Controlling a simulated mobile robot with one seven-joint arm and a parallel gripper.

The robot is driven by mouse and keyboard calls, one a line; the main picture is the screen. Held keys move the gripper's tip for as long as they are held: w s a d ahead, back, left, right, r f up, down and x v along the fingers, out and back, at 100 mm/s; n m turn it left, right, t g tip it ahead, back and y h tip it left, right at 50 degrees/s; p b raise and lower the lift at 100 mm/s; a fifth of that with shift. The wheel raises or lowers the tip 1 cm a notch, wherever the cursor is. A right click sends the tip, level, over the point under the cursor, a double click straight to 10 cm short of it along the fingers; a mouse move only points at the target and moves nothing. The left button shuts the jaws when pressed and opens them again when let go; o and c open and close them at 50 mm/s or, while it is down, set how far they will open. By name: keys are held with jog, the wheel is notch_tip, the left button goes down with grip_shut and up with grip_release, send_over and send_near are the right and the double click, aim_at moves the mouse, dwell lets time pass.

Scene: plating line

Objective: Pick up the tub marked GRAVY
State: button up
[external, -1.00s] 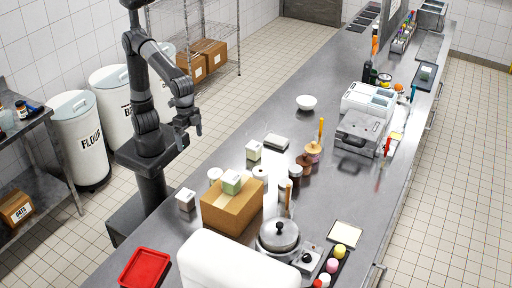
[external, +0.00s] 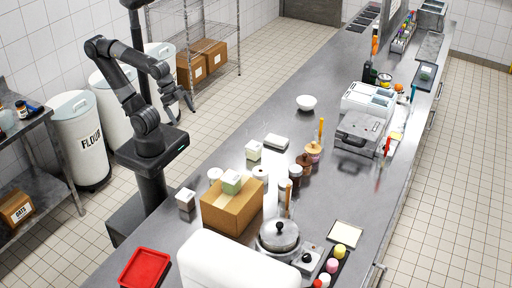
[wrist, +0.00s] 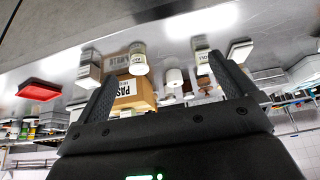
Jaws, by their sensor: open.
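My gripper (external: 182,103) is raised beside the counter, empty, its fingers apart; the fingers also show in the wrist view (wrist: 166,88). I cannot read GRAVY on any tub. Several pale tubs stand on the counter: a square one (external: 186,200) near the left edge, a round white one (external: 215,174), one with a green top (external: 231,183) on a cardboard box, another square one (external: 253,150), and a flat one (external: 277,141). In the wrist view, a round labelled tub (wrist: 138,60) and a square labelled tub (wrist: 202,62) show between the fingers.
The cardboard box (external: 228,212) stands among the tubs, with a lidded pot (external: 279,235) and a red tray (external: 145,268) in front. A white bowl (external: 306,102) and a grey-white machine (external: 365,118) stand farther back. The counter between bowl and tubs is mostly clear.

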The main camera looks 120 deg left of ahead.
jog(key=c, duration=0.5)
